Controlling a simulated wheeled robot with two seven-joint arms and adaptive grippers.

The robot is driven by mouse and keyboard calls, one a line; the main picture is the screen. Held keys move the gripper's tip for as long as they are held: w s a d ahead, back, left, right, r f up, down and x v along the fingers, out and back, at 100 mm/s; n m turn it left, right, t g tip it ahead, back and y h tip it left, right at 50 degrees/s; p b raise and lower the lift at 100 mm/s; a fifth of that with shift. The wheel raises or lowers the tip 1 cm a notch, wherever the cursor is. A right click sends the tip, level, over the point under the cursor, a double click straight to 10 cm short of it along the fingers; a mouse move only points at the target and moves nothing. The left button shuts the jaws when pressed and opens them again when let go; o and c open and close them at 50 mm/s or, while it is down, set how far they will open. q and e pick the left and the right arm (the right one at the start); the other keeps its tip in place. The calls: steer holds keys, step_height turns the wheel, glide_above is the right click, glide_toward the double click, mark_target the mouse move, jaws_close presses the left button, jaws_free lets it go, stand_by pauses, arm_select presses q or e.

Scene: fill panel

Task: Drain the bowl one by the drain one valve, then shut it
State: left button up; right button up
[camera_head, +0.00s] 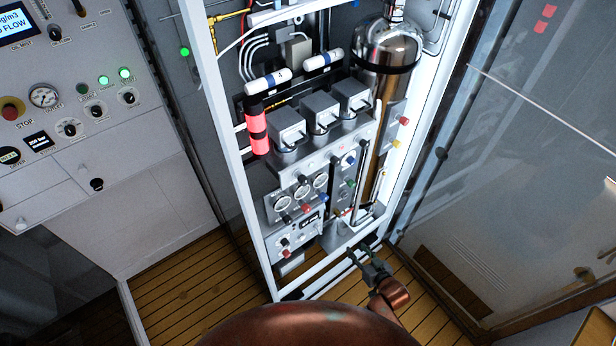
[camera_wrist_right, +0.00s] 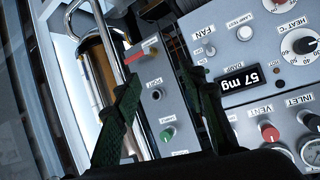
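The open cabinet holds a tall polished cylinder with an amber sight section (camera_head: 384,60); the amber part also shows in the right wrist view (camera_wrist_right: 100,68). Three grey block-shaped units (camera_head: 320,110) sit in a row left of it. No readable label marks bowl one or the drain one valve, so I cannot tell which they are. My left gripper is out of view.
Lower panels carry several gauges (camera_head: 298,194) and coloured knobs. In the wrist view a display (camera_wrist_right: 240,82) reads 57 mg, near a red vent knob (camera_wrist_right: 268,132). The white cabinet frame (camera_head: 238,165) and an open glass door (camera_head: 520,170) border the space. Slatted floor (camera_head: 180,290) is clear.

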steer(key=w+a+r+t+y+p, duration=0.1)
steer(key=a+r, duration=0.2)
steer(key=r, duration=0.3)
steer(key=w+a+r+n+y, duration=0.1)
steer(key=a+r, duration=0.1)
steer(key=r, duration=0.5)
steer(key=w+a+r+t+y+p, duration=0.1)
steer(key=a+r, duration=0.2)
steer(key=r, duration=0.3)
steer(key=n+y+p, duration=0.1)
steer(key=y+p, duration=0.1)
steer(key=y, duration=0.2)
glide_toward(306, 183)
steer(key=x, duration=0.2)
steer(key=shift+t, duration=0.3)
steer(key=p+x, duration=0.1)
steer(key=x, duration=0.6)
steer(key=shift+w+a+f, duration=0.1)
steer(key=shift+a+f, duration=0.05)
steer(key=shift+a, duration=0.1)
steer(key=shift+c, duration=0.5)
jaws_close()
